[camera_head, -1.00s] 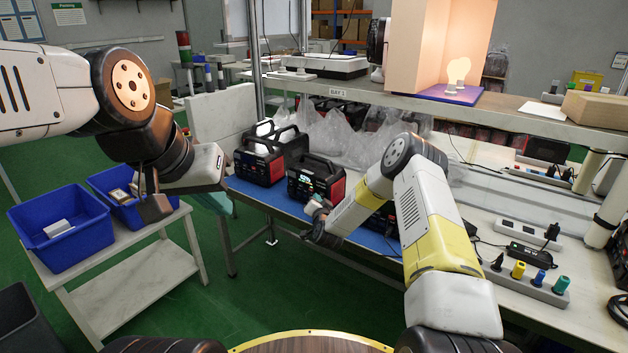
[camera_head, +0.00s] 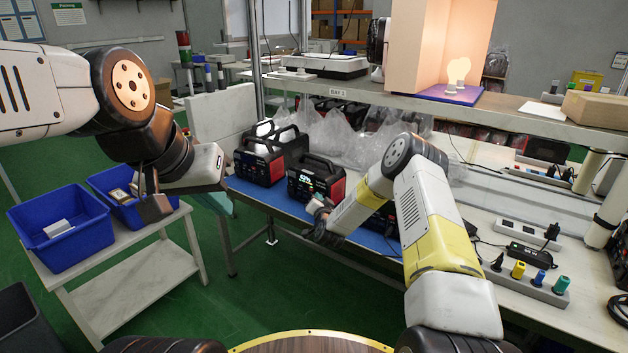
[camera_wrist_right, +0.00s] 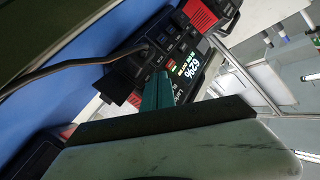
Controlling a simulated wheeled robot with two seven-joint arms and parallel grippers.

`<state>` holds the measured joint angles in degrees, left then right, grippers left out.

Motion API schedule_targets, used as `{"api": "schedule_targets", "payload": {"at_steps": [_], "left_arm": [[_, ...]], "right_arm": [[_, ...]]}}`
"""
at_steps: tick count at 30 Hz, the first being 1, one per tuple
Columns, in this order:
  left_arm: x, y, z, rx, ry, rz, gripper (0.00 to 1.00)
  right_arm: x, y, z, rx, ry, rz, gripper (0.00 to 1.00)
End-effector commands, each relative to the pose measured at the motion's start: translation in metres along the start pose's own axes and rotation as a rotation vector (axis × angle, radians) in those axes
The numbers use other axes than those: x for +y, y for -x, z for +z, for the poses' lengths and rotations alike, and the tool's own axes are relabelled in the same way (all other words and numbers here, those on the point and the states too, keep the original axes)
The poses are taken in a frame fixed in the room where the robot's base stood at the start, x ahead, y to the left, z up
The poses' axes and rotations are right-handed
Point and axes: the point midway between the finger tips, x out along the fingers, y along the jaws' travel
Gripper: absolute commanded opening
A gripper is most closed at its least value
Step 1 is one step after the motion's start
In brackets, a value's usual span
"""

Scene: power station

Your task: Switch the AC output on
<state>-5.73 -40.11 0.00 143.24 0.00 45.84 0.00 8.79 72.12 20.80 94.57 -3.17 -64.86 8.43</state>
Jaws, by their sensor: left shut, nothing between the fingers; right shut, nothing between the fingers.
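A black and red power station (camera_head: 318,178) stands on the blue mat of the bench, its front display lit. In the right wrist view the same power station (camera_wrist_right: 172,52) appears tilted, with lit white, green and yellow figures and a row of front sockets or buttons. My right gripper (camera_head: 318,208) is shut and empty, just in front of its front panel. Its teal fingertip (camera_wrist_right: 156,92) reaches the panel beside the display; I cannot tell whether it touches. The exact button is hidden or too small to read. My left gripper (camera_head: 150,203) is shut and empty above the blue bins.
Another power station (camera_head: 258,163) stands to the left. Blue bins (camera_head: 62,232) sit on a white side table. A lit bulb (camera_head: 458,76) stands on the shelf above the bench. A black cable (camera_wrist_right: 75,64) runs across the right wrist view. Power strips lie at the right.

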Motion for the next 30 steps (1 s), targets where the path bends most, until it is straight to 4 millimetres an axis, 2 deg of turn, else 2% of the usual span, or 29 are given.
{"api": "schedule_targets", "payload": {"at_steps": [30], "left_arm": [[0.0, 0.0, 0.0, 0.0, 0.0, 0.0, 0.0]], "right_arm": [[-0.013, 0.016, 0.012, -0.002, -0.001, -0.001, 0.0]]}}
